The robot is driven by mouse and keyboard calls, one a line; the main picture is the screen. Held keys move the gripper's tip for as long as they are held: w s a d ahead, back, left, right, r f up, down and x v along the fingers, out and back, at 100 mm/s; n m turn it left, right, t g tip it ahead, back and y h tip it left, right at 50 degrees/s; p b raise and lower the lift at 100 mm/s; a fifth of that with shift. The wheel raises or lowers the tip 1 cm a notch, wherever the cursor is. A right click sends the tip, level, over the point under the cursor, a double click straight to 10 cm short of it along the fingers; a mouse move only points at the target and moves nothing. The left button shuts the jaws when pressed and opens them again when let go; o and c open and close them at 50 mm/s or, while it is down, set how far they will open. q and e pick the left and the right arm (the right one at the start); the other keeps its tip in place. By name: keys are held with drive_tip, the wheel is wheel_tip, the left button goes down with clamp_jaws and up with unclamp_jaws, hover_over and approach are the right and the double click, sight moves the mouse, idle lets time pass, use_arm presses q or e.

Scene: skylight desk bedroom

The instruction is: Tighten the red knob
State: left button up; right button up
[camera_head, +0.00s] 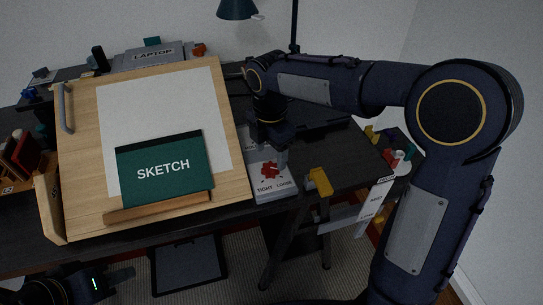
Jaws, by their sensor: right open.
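The red knob (269,171) is a star-shaped red handle on a light panel (284,191) printed "TIGHT" and "LOOSE". The panel lies on the dark desk, right of the drawing board. My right gripper (274,153) points down just above and behind the knob. It is open; its dark fingers partly overlap the panel, and I cannot tell whether they touch the knob. My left gripper (120,275) is low at the bottom left, below the desk's front edge and away from the knob. Its fingers are too dark to tell open from shut.
A tilted wooden drawing board (75,180) holds a green "SKETCH" book (165,168) on its ledge. A yellow clamp-like piece (319,181) is close right of the panel. A laptop box (155,54) and a lamp (237,9) are behind. Small items stand at the right.

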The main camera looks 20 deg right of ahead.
sight(270, 168)
wheel_tip(270, 168, down, 5)
idle(0.3)
drive_tip(key=c, duration=1)
drive_tip(key=shift+o, duration=0.2)
